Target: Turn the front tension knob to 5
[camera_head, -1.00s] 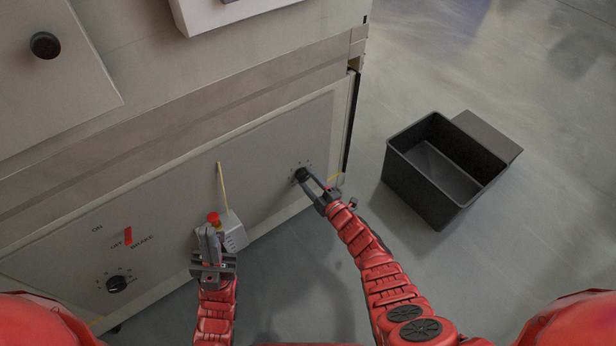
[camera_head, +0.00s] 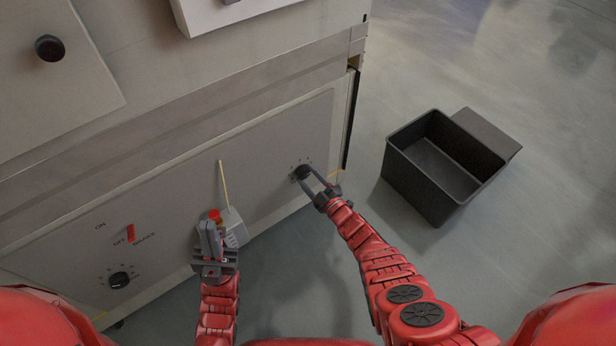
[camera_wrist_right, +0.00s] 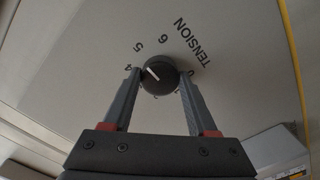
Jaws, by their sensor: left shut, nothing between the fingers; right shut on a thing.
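The tension knob (camera_head: 303,172) is a small black round knob at the right end of the grey lower panel (camera_head: 262,160). In the right wrist view the knob (camera_wrist_right: 160,76) has a white pointer line, directed between the printed 4 and 5. The word TENSION and a 6 are printed beside it. My right gripper (camera_head: 310,174) is shut on the knob, with one finger on each side; its fingers also show in the right wrist view (camera_wrist_right: 159,76). My left gripper (camera_head: 209,224) is shut and empty, in front of a grey box with a red button (camera_head: 233,228).
A second black knob (camera_head: 119,280) and a red switch (camera_head: 131,234) are at the panel's lower left. Another black knob (camera_head: 49,48) is on the upper left surface. An open black bin (camera_head: 412,185) stands on the floor at right.

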